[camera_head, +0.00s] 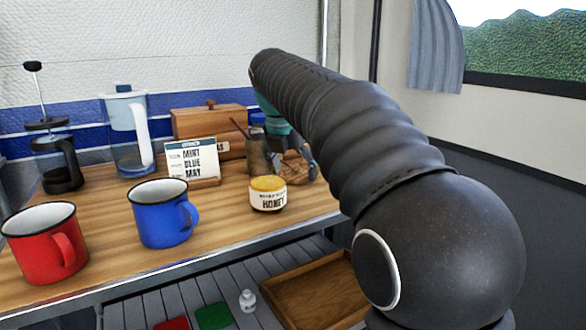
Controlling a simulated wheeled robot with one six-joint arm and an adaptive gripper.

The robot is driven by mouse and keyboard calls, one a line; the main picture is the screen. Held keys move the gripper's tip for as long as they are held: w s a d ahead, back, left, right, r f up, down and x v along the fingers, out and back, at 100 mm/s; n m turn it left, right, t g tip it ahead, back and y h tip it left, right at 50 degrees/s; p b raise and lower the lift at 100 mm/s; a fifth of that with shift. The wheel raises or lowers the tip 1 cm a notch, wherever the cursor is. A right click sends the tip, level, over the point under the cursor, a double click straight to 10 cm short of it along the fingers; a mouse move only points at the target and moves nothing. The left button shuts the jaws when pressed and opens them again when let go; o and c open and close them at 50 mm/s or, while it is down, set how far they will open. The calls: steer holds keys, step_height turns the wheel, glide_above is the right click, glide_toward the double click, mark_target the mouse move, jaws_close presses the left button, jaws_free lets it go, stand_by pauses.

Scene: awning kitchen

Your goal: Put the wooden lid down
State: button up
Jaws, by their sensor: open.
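My gripper (306,166), with a teal body and grey fingers, reaches down at the right end of the wooden counter, partly hidden behind my arm. Its jaws are open. A round, flat wooden piece (292,172), which looks like the wooden lid, lies on the counter at the fingers, behind the honey jar (268,196). I cannot tell whether the fingers touch it. A wooden box (205,122) with a small knob on top stands at the back, left of the gripper.
A dark glass jar (259,158) with a stick in it stands close left of the gripper. A card (192,160), a blue mug (160,212), a red mug (40,245), a pitcher (128,130) and a French press (55,160) stand further left. A wooden tray (315,295) lies below the counter.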

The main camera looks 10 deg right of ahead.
steer(key=p+v, duration=0.3)
steer(key=v, duration=0.9)
steer(key=shift+r+p, duration=0.15)
steer(key=shift+p, duration=0.25)
steer(key=s+d+f+m, duration=0.1)
steer(key=s+f+m, duration=0.2)
steer(key=s+m, duration=0.1)
steer(key=s+d+f+m+y, duration=0.1)
steer(key=s+f+m, duration=0.1)
steer(key=s+m, duration=0.2)
steer(key=s+d+f+m, duration=0.1)
steer(key=s+f+m, duration=0.2)
steer(key=s+m, duration=0.1)
steer(key=shift+s+f+m+t+y, duration=0.3)
steer(key=shift+f+m+t, duration=0.1)
steer(key=shift+m, duration=0.1)
steer(key=s+f+m+t+y, duration=0.1)
steer(key=s+f+m, duration=1.3)
steer(key=f, duration=0.3)
steer(key=shift+d+f+m, duration=0.2)
steer(key=shift+d+m, duration=0.05)
steer(key=shift+m, duration=0.45)
